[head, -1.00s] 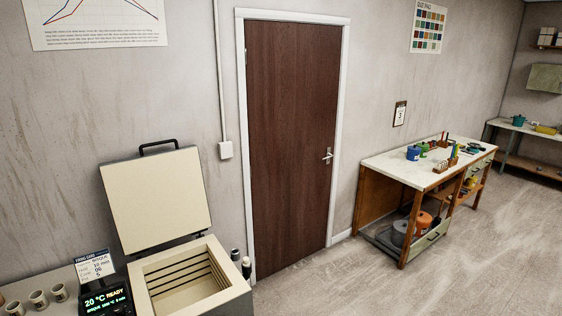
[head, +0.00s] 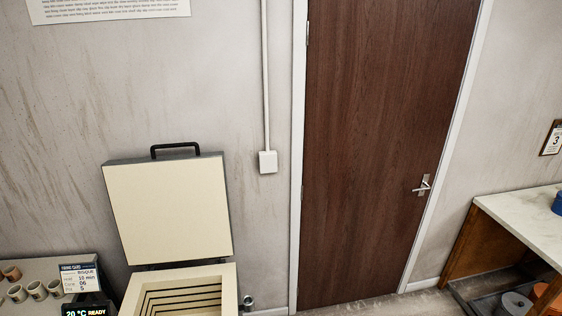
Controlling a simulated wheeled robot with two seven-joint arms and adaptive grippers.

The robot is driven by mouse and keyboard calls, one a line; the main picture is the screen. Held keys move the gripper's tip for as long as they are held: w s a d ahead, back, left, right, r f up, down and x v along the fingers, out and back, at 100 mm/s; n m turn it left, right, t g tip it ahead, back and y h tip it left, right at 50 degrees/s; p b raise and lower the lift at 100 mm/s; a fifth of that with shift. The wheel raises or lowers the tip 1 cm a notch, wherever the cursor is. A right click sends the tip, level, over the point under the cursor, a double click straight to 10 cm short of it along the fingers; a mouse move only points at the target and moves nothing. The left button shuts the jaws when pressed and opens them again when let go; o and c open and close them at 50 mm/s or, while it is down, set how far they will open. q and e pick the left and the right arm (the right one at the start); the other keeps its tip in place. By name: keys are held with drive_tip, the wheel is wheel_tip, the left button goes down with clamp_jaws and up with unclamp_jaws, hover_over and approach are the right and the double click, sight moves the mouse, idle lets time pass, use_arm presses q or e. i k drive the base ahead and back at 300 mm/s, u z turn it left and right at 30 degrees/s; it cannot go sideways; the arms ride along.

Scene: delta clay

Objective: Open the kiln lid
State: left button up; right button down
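The kiln lid (head: 170,212) stands raised, close to upright, at the back of the kiln, with its cream inner face toward me. Its black handle (head: 175,150) is at the top edge. The kiln (head: 229,290) is open below it, and its grooved inner walls show; its lower part is cut off by the bottom of the picture. Neither of my grippers is in view.
A firing card (head: 79,278) and a lit display (head: 86,309) reading 20 °C READY are left of the kiln. Several cups (head: 37,290) stand on a table at far left. A brown door (head: 385,140) and a workbench (head: 525,216) are to the right.

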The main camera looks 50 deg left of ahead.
sight(173, 208)
drive_tip(key=u, duration=0.25)
drive_tip(key=i, duration=1)
drive_tip(key=u, duration=1.45)
drive_tip(key=i, duration=1)
drive_tip(key=u, duration=0.9)
